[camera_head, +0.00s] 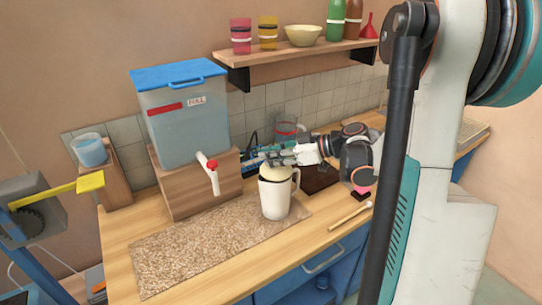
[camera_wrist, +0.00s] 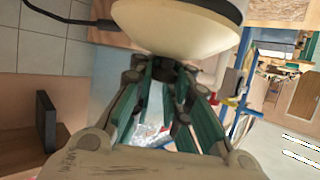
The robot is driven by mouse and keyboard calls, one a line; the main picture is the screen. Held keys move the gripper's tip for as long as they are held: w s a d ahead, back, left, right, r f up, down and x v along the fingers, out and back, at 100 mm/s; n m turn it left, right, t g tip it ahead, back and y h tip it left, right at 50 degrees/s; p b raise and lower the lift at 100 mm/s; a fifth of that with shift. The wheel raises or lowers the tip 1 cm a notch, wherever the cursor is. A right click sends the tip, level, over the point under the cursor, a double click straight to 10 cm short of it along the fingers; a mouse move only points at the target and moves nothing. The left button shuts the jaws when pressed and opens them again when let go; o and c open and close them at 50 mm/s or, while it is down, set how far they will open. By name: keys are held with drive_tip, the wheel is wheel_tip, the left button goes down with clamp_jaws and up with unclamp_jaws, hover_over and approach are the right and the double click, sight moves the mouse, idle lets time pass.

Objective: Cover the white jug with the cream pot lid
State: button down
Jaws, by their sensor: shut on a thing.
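The white jug (camera_head: 275,200) stands upright on the speckled mat, its handle to the right. The cream pot lid (camera_head: 272,172) is at the jug's mouth, right under my gripper (camera_head: 282,154). I cannot tell whether it rests on the rim or is just above it. In the wrist view my gripper (camera_wrist: 168,70) is shut on a small dark part under the lid (camera_wrist: 180,28), which fills the top of that picture as a pale dome with a dark edge. The jug cannot be made out in the wrist view.
A dispenser (camera_head: 185,115) with a blue lid and red-tipped tap stands on a wooden block left of the jug. A wooden mallet (camera_head: 350,215) lies to the right. The speckled mat (camera_head: 190,250) is bare left of the jug. A shelf (camera_head: 300,52) hangs above.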

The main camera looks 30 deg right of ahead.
drive_tip(key=shift+f+b, duration=0.45)
drive_tip(key=shift+f, duration=0.05)
idle(0.3)
drive_tip(key=c, duration=1.4)
unclamp_jaws()
drive_tip(key=v, duration=1.2)
